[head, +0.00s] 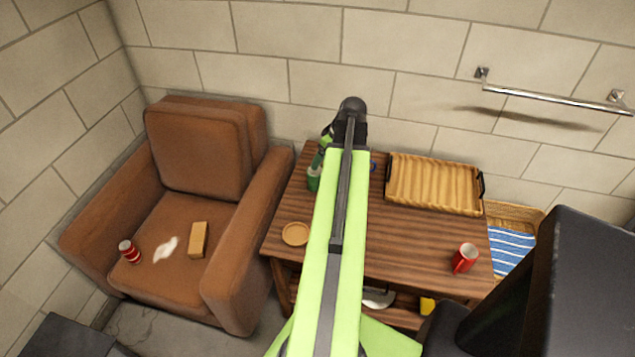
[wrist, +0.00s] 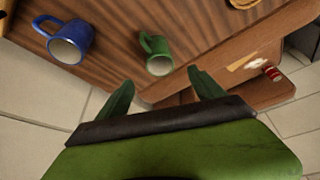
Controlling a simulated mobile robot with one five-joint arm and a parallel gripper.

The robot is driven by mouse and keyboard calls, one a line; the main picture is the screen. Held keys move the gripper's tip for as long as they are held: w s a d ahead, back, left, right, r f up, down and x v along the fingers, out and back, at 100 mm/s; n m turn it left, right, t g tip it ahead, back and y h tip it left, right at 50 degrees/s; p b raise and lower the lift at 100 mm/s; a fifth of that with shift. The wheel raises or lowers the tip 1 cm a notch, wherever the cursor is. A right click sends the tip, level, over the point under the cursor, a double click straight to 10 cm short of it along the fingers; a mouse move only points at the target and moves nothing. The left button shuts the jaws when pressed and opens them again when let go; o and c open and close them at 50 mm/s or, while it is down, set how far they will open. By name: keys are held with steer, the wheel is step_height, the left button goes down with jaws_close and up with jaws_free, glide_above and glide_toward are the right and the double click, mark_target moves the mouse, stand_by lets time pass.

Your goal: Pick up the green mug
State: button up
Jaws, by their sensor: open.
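The green mug (wrist: 156,52) lies in view on the wooden table, just beyond and between my fingertips in the wrist view. Its handle points to the upper left there, and I see no contact with the fingers. In the head view the green mug (head: 313,180) shows at the left edge of my arm, partly hidden by it. My gripper (wrist: 160,78) is open and empty, with its two green fingers spread apart. In the head view my arm hides most of the gripper.
A blue mug (wrist: 68,42) is left of the green one in the wrist view. The table (head: 410,240) also holds a wooden tray (head: 432,184), a red mug (head: 465,258) and a round coaster (head: 295,234). A brown armchair (head: 200,150) stands to the left; walls are behind.

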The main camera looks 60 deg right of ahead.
mark_target(313, 177)
steer(key=b+x, duration=0.3)
steer(key=x, duration=0.1)
steer(key=b+x, duration=0.3)
steer(key=x, duration=0.2)
steer(key=shift+s+b, duration=0.25)
steer(key=shift+b, duration=0.1)
steer(key=shift+w+f, duration=0.2)
steer(key=shift+f, duration=0.1)
steer(key=shift+w, duration=0.1)
steer(key=b+x, duration=0.5)
steer(key=shift+f, duration=0.1)
jaws_close()
